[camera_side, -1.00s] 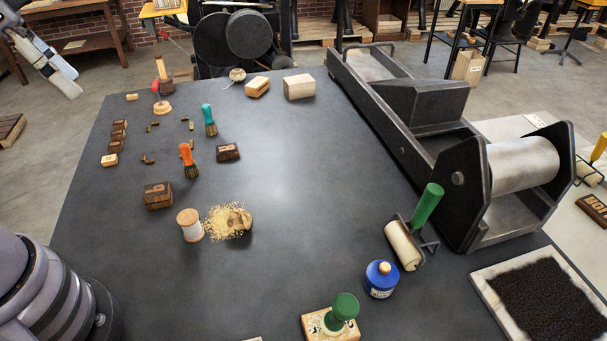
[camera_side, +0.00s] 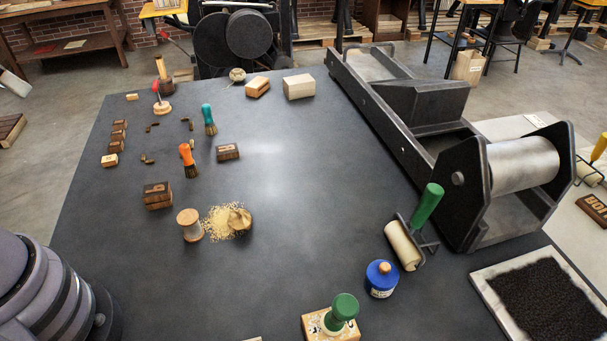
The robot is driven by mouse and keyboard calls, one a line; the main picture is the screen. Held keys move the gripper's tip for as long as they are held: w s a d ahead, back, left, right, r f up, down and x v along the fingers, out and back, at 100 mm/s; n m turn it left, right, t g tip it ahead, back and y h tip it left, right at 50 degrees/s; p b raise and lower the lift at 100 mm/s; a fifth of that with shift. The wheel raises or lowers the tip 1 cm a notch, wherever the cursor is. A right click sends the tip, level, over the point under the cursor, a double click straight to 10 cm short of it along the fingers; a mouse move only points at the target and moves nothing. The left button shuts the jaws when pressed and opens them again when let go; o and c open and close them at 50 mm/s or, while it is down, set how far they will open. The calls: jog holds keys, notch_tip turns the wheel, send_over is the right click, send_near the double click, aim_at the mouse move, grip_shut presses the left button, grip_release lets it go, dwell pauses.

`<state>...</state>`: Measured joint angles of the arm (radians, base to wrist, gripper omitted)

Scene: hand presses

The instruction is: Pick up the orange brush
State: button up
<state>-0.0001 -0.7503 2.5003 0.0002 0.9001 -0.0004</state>
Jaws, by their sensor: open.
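The orange brush (camera_side: 187,157) stands upright on the dark table, left of its middle, with its orange handle up and dark bristles down. A similar teal-handled brush (camera_side: 208,118) stands behind it, a little to the right. My gripper is out of the picture. Only the base of my arm shows at the lower left, and a small pale piece of it shows at the left edge.
Close to the brush are a dark block (camera_side: 228,152), a stacked dark block (camera_side: 158,195), a wooden spool (camera_side: 189,224) and a pile of shavings (camera_side: 226,221). A large press (camera_side: 430,125) fills the right side. The table's middle is clear.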

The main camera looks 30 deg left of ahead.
jog(key=shift+o, duration=0.5)
